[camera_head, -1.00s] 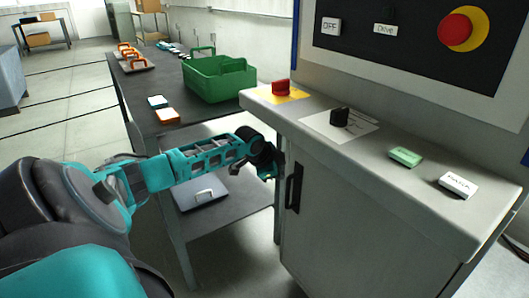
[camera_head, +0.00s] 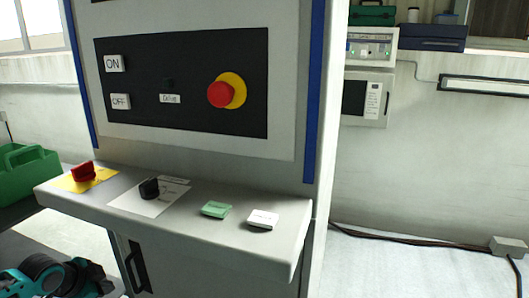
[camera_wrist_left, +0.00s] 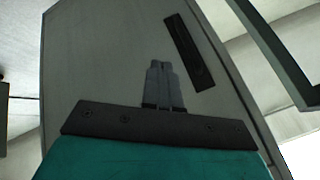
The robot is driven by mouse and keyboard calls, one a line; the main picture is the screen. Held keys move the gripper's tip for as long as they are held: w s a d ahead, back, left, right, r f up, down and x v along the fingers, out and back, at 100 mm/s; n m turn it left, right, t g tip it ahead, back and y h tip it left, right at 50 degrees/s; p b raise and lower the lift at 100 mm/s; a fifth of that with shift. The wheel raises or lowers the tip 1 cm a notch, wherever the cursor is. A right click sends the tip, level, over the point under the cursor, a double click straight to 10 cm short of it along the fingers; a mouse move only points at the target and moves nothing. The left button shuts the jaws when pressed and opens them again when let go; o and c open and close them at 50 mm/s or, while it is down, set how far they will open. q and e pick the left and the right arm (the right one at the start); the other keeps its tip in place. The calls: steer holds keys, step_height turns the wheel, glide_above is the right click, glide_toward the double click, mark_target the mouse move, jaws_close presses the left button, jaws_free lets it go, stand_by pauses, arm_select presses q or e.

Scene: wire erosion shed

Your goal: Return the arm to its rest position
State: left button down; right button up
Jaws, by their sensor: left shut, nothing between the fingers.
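My left arm shows at the bottom left of the head view, low beside the grey machine cabinet. My left gripper (camera_wrist_left: 161,68) is shut and empty in the left wrist view, its two grey fingers side by side. They point at the cabinet's grey front (camera_wrist_left: 100,55), with the black door handle (camera_wrist_left: 188,50) just right of them. I cannot tell the exact gap to the door. My right gripper is not in view.
The cabinet's ledge (camera_head: 270,248) carries a red switch (camera_head: 83,172), a black knob (camera_head: 149,188), a green block (camera_head: 216,209) and a white block (camera_head: 263,219). Above is a panel with a red stop button (camera_head: 221,94). A green crate (camera_head: 25,178) stands left. Floor at right shows a cable (camera_head: 400,240).

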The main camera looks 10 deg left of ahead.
arm_select(q)
steer(key=s+d+f+n+t+h+p, duration=0.1)
steer(key=s+d+f+p, duration=0.2)
steer(key=d, duration=0.6)
steer(key=s+d+f+n+h+p, duration=0.1)
steer(key=s+d+f+h, duration=0.3)
steer(key=d, duration=0.6)
steer(key=s+d+r+n+t+y+p, duration=0.2)
steer(key=s+d+r+n+p, duration=0.1)
steer(key=s+d+r, duration=0.3)
steer(key=s+d, duration=0.2)
steer(key=d, duration=0.2)
steer(key=shift+s+d+r+n+t+y+p, duration=0.2)
steer(key=shift+s+d+n+t+y+p, duration=0.1)
steer(key=shift+d+y+p, duration=0.1)
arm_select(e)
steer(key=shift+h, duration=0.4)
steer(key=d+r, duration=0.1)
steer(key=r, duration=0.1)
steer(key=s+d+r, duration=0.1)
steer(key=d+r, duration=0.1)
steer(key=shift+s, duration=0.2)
